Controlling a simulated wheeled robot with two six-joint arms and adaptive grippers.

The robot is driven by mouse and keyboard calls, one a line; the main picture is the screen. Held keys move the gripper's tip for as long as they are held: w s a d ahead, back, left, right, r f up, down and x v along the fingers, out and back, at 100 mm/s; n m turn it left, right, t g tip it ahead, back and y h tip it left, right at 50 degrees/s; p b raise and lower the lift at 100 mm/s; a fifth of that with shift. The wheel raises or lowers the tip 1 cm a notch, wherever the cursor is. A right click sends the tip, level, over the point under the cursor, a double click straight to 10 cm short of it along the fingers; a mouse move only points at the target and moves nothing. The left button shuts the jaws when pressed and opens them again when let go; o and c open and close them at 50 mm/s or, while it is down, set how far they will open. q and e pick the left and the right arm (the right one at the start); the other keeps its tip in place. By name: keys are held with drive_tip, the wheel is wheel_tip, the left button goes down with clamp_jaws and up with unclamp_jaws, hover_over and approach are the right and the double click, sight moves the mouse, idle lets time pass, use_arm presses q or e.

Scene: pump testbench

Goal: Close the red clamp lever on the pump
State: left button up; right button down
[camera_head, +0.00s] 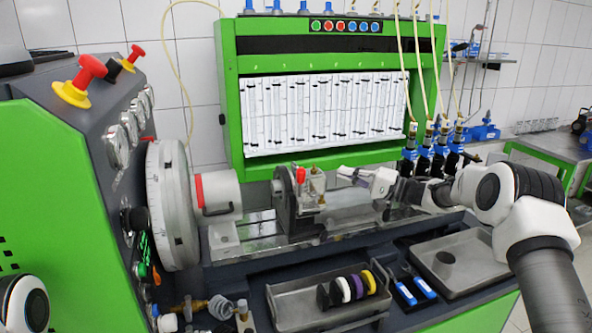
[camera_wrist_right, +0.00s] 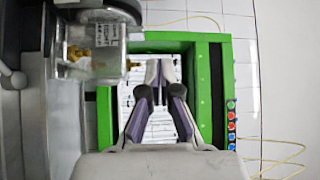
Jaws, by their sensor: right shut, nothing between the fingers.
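The pump (camera_head: 308,195) sits in a dark round fixture on the bench's metal bed in the head view. Its red clamp lever (camera_head: 301,174) stands roughly upright on top. My right gripper (camera_head: 345,173) comes in from the right, level with the lever and a short way to its right, apart from it in the picture. Its fingers are shut and empty. In the right wrist view the fingertips (camera_wrist_right: 160,72) point at the gauge panel, and the metal pump body with a brass fitting (camera_wrist_right: 95,55) shows at upper left. I see no red lever there. My left gripper is out of view.
A green-framed panel (camera_head: 228,95) stands behind the bed. A large round drum (camera_head: 170,205) is at left. Blue valves with hoses (camera_head: 411,140) stand behind my right arm.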

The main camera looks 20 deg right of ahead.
sight(300, 186)
drive_tip(key=f+p+x, duration=0.1)
drive_tip(key=p+x, duration=0.2)
drive_tip(key=x, duration=0.7)
drive_tip(key=s+a+p, duration=0.2)
drive_tip(key=s, duration=0.1)
drive_tip(key=shift+s, duration=0.25)
